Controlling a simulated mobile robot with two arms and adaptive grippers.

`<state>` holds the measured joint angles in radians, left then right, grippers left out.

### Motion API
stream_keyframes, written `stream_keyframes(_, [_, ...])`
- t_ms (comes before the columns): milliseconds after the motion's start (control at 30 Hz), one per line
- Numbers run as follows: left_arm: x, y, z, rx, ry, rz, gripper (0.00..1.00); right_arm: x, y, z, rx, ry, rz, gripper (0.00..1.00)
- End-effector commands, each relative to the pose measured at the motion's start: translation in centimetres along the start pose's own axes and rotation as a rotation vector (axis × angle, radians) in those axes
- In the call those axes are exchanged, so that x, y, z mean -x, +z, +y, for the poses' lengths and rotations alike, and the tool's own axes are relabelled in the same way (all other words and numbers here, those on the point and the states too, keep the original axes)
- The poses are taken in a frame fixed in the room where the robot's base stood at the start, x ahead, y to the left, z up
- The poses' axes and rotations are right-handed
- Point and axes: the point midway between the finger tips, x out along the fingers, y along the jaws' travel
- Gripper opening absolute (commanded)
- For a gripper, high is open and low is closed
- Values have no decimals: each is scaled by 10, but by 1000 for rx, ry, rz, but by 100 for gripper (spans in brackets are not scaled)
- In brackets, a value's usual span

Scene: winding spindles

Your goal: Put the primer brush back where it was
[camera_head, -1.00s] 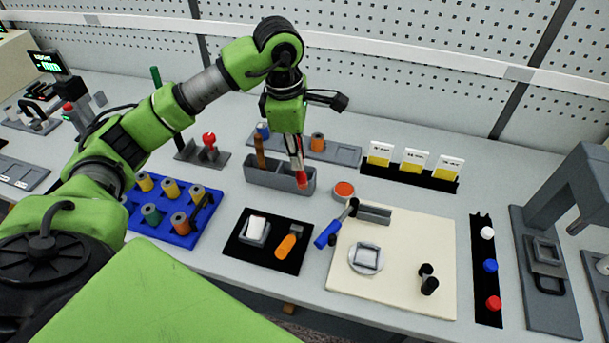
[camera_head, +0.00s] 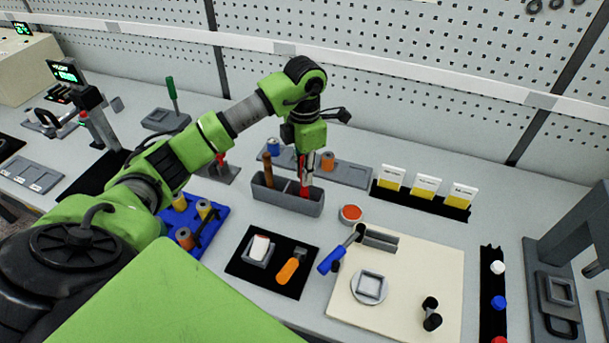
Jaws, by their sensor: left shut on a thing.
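The primer brush (camera_head: 306,189) has a red part showing below my left gripper (camera_head: 306,168). The gripper is shut on it and points down, its fingers close above the grey two-compartment holder (camera_head: 287,207). The brush is roughly upright over the right compartment. Its lower end meets the holder's front rim in the picture, and I cannot tell how deep it sits. A brown-handled tool (camera_head: 267,168) stands in the left compartment. My right gripper is not in view.
An orange-topped round tin (camera_head: 351,213) stands just right of the holder. A grey rack (camera_head: 345,174) with blue and orange spools is behind. A blue spool tray (camera_head: 207,238) lies left, and a black mat (camera_head: 243,262) and cream board (camera_head: 400,314) are in front.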

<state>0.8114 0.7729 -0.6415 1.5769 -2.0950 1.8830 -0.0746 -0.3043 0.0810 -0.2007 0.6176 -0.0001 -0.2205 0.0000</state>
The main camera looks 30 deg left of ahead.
Motion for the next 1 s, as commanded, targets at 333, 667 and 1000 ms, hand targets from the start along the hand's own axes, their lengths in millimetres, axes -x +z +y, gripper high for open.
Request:
stream_keyframes(333, [-22, 0, 1, 0, 1, 0, 0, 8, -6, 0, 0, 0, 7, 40])
stream_keyframes(667, [-23, 0, 0, -1, 1, 0, 32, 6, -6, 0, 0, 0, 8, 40])
stream_keyframes(1000, [-17, 1, 1, -1, 2, -2, 32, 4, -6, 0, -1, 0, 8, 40])
